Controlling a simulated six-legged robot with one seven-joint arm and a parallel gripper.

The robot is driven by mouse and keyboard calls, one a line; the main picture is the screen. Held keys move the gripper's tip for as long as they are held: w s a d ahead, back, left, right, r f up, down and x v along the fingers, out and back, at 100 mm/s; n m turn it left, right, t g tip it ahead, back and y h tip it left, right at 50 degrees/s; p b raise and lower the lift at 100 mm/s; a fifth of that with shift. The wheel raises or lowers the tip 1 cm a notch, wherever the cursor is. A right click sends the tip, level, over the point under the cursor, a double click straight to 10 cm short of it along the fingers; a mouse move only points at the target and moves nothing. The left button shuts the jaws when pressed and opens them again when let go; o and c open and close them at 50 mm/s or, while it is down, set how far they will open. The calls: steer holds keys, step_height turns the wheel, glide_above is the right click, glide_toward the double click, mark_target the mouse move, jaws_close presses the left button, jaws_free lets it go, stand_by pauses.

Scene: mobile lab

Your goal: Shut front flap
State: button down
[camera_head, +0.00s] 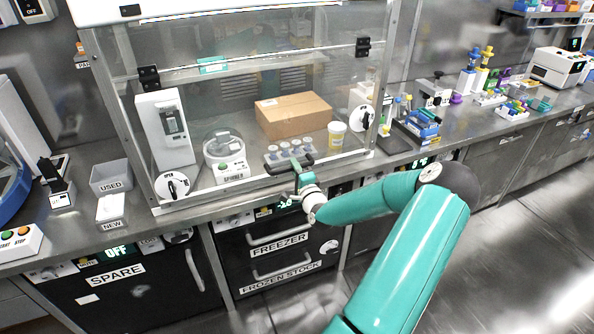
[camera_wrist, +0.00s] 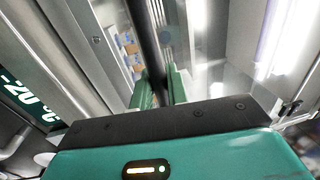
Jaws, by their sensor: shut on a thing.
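The front flap (camera_head: 240,118) is the clear panel of the glass cabinet, hung from two black hinges along its upper edge. It hangs down in front of the things inside; I cannot tell whether its lower edge meets the frame. Its black handle (camera_head: 272,166) is low on the panel, right of the middle. My gripper (camera_head: 297,170) is at this handle, with my teal arm reaching in from the lower right. In the wrist view, the dark handle bar (camera_wrist: 148,40) runs between the green fingers of my gripper (camera_wrist: 160,88), which is shut on it.
Inside the cabinet are a cardboard box (camera_head: 292,115), a spinner (camera_head: 224,150), a yellow-labelled jar (camera_head: 336,135) and several small vials. Freezer drawers (camera_head: 280,245) lie below the bench.

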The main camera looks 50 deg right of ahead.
steer(key=shift+w+d+t+h, duration=0.3)
steer(key=shift+w+d, duration=0.4)
steer(key=shift+w, duration=0.3)
steer(key=c, duration=1.4)
jaws_free()
steer(key=shift+w+f, duration=0.2)
steer(key=shift+f, duration=0.05)
steer(key=shift+c, duration=0.2)
steer(key=shift+s, duration=0.1)
steer(key=v, duration=1.3)
steer(key=shift+s, duration=0.4)
steer(key=shift+a, duration=0.15)
